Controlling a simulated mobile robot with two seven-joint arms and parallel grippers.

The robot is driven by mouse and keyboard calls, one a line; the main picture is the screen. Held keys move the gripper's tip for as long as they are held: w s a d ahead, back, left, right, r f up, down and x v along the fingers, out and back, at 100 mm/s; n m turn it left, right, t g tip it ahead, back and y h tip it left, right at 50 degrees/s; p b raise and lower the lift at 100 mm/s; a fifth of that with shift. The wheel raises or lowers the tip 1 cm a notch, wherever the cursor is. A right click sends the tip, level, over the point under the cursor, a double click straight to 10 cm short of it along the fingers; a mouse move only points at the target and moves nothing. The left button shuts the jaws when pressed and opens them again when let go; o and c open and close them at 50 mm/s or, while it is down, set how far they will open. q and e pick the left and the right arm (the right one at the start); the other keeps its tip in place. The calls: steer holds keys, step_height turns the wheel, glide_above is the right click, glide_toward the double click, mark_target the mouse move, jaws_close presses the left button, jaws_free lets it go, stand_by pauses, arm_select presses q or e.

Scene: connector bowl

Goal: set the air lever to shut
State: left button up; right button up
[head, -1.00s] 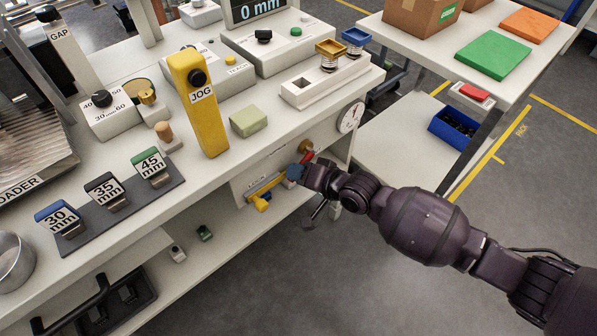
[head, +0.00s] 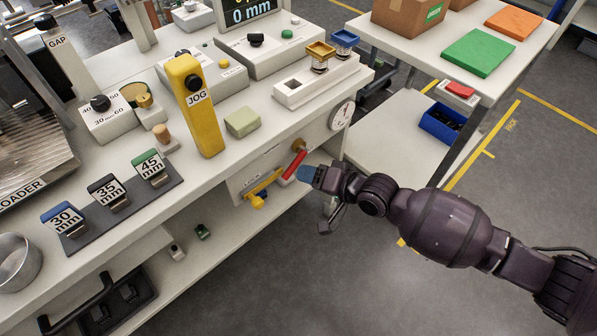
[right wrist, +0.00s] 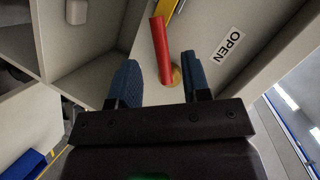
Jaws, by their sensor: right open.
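The red air lever (head: 295,164) is on the front panel of the bench, below the top. It slants down and left from its brass pivot (head: 299,146). In the right wrist view the lever (right wrist: 160,50) lies ahead of the gap between my fingers, with the pivot (right wrist: 177,76) at its near end. An OPEN label (right wrist: 229,46) is to the right of it. My right gripper (head: 309,174) is open and empty, just right of the lever; its fingers (right wrist: 159,82) appear clear of it. My left gripper is not in view.
A yellow handle (head: 264,186) is on the same panel, left of the red lever. The yellow JOG post (head: 197,105) stands on the top above. The floor right of the bench is clear around my arm.

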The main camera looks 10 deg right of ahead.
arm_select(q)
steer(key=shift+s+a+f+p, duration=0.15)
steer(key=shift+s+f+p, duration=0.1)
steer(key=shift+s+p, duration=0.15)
arm_select(e)
steer(key=shift+v, duration=2.4)
